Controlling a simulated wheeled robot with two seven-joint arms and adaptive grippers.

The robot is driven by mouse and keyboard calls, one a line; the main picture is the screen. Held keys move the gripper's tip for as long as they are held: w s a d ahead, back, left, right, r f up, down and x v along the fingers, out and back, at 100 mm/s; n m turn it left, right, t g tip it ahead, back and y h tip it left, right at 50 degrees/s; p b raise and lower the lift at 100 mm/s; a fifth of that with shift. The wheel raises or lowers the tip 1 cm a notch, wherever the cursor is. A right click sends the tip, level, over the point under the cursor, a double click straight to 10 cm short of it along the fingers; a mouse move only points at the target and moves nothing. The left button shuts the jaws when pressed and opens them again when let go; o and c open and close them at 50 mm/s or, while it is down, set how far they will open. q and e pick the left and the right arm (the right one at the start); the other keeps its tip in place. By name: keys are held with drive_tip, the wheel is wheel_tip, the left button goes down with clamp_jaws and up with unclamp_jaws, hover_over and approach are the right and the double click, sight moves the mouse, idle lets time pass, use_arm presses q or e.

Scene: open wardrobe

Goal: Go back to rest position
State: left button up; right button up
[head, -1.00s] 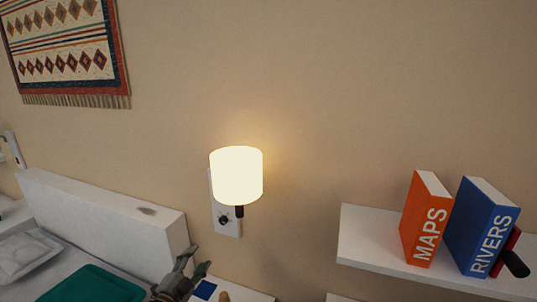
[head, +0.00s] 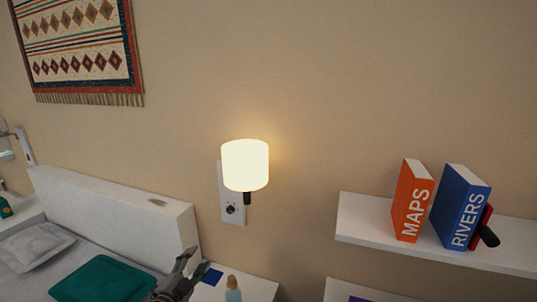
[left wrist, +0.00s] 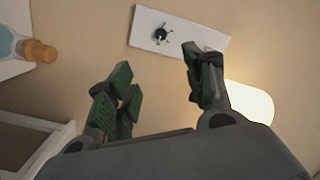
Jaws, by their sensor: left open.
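My left gripper (head: 180,275) is low in the head view, in front of the bed's right end and the bedside surface. In the left wrist view its two fingers (left wrist: 160,90) are apart with nothing between them. Past the fingertips is a white wall plate (left wrist: 178,32) with a dark knob. In the head view this plate (head: 231,208) carries a lit lamp (head: 245,165) on the wall. The lamp also shows behind the right finger in the left wrist view (left wrist: 252,101). The gripper is apart from the lamp and plate. My right gripper is not in view.
A white shelf (head: 370,222) at right holds an orange MAPS book (head: 411,203), a blue RIVERS book (head: 459,208) and a red item with a black handle (head: 485,230). A bed with a white headboard (head: 115,213) and a bottle (head: 233,290) are lower left and centre.

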use_arm(q)
drive_tip(key=s+f+n+g+y, duration=0.5)
drive_tip(key=s+f+n+g, duration=0.3)
drive_tip(key=s, duration=0.6)
drive_tip(key=s+d+f+n+g, duration=0.1)
drive_tip(key=s+n+g, duration=0.15)
drive_tip(key=s, duration=0.55)
drive_tip(key=s+d+f+n+g, duration=0.1)
drive_tip(key=s+f+n+g, duration=0.15)
drive_tip(key=s, duration=0.55)
drive_tip(key=s+f+m+g, duration=0.1)
drive_tip(key=s+f+g, duration=0.15)
drive_tip(key=f, duration=3.05)
drive_tip(key=s+a+f, duration=0.2)
drive_tip(key=s+f, duration=0.7)
drive_tip(key=s, duration=0.2)
drive_tip(key=s+a+f, duration=0.2)
drive_tip(key=s+f, duration=0.8)
drive_tip(key=s, duration=0.1)
drive_tip(key=shift+s+a+f+g+h, duration=0.2)
drive_tip(key=shift+a+g+h, duration=0.1)
drive_tip(key=shift+g, duration=0.15)
